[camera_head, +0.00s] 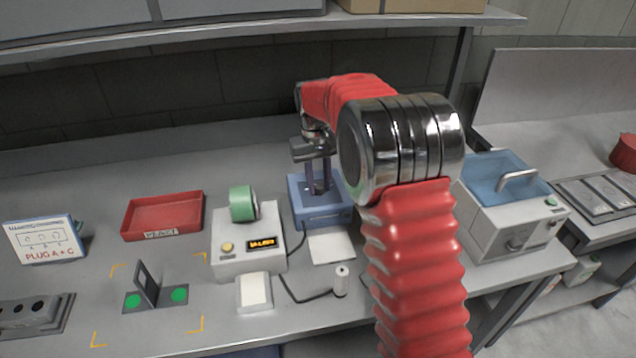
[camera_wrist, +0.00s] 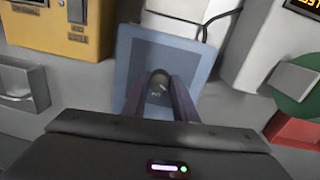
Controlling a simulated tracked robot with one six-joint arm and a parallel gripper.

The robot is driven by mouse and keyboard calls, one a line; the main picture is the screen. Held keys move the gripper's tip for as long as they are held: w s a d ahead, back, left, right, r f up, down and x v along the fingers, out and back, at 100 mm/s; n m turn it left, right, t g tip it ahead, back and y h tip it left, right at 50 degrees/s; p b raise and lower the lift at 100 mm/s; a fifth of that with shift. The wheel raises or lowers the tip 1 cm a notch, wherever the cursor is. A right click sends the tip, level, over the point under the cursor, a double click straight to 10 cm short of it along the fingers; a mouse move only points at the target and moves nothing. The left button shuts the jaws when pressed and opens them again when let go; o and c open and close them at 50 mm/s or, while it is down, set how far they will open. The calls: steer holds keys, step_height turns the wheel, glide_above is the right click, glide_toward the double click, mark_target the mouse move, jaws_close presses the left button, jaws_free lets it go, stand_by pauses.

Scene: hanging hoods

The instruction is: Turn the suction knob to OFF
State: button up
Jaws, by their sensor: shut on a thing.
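A blue-grey box (camera_head: 325,214) stands on the bench in the middle of the head view, below my wrist. In the wrist view its blue top plate (camera_wrist: 195,65) lies under my gripper. A dark round knob (camera_wrist: 158,86) sits upright on that plate, with a small pale mark on it that I cannot read. My gripper (camera_head: 319,186) points straight down and its two fingers are shut on the knob, one on each side. In the wrist view the gripper (camera_wrist: 160,92) hides the lower part of the knob. I cannot read any OFF label.
A white device with a green roll (camera_head: 243,204) and lit display stands left of the box. A red tray (camera_head: 163,216) lies further left. A blue-lidded bath (camera_head: 512,210) stands to the right. A shelf (camera_head: 250,29) runs above the bench. A dark cable lies in front.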

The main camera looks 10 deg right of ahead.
mark_target(316, 186)
steer(key=o, duration=1)
steer(key=shift+o, duration=0.2)
steer(key=shift+r, duration=0.15)
step_height(316, 186, up, 14)
steer(key=shift+a+f, duration=0.25)
steer(key=shift+a, duration=0.1)
steer(key=shift+w, duration=0.1)
